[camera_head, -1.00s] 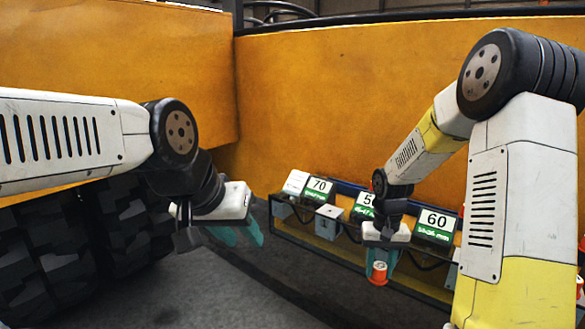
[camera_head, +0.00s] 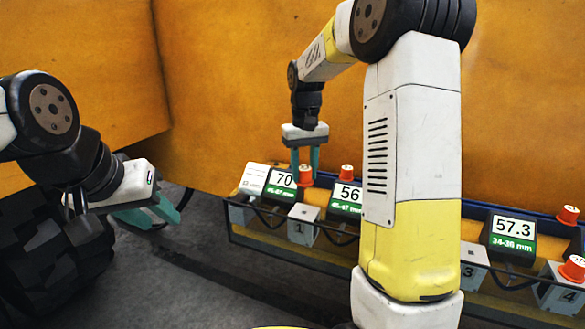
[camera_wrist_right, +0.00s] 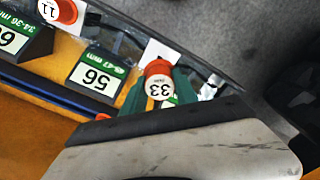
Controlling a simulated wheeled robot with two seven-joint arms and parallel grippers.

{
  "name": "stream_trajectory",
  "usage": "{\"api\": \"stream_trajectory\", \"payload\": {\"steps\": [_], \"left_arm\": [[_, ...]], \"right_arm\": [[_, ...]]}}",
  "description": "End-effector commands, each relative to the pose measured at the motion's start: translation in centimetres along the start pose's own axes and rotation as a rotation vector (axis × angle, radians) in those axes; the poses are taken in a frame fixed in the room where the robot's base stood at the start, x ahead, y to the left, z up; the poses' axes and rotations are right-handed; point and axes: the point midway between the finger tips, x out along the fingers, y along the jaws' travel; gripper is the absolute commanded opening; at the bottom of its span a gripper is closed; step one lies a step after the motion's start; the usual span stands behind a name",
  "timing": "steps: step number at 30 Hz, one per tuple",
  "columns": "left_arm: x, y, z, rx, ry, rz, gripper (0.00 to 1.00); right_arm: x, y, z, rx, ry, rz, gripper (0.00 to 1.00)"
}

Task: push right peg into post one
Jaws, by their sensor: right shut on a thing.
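My right gripper (camera_head: 304,174) is above the row of displays at the back. It is shut on an orange-red peg (camera_head: 305,180) with a white top. In the right wrist view the peg (camera_wrist_right: 158,70) shows the number 33 between the teal fingers (camera_wrist_right: 158,98). Post one (camera_head: 302,228), a grey block marked 1, stands in front of and below the peg. Whether the peg touches anything beneath it cannot be told. My left gripper (camera_head: 150,214) is open and empty at the left, away from the posts.
Displays reading 70 (camera_head: 281,184), 56 (camera_head: 345,199) and 57.3 (camera_head: 510,237) line the rail. Other pegs stand behind the 56 display (camera_head: 347,172), at the right (camera_head: 568,214) and on post 4 (camera_head: 573,268). Post 3 (camera_head: 473,268) is partly hidden by my arm. An orange wall rises behind.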

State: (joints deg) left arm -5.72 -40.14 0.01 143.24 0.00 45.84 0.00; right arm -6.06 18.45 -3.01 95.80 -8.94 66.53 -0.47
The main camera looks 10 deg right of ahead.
Motion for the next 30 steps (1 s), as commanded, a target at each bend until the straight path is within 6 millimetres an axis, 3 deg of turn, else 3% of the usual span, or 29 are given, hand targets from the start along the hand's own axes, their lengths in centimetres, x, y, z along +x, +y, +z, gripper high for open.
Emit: {"api": "stream_trajectory", "payload": {"steps": [8, 21, 30], "left_arm": [[0.0, 0.0, 0.0, 0.0, 0.0, 0.0, 0.36], [0.0, 0.0, 0.0, 0.0, 0.0, 0.0, 0.36], [0.0, 0.0, 0.0, 0.0, -0.001, 0.0, 0.36]], "right_arm": [[0.4, 0.0, 0.1, 0.001, -0.001, 0.0, 0.0], [4.3, 0.0, 0.1, 0.002, -0.002, 0.0, 0.0], [5.8, 0.0, 0.1, 0.002, -0.001, 0.0, 0.0]]}}
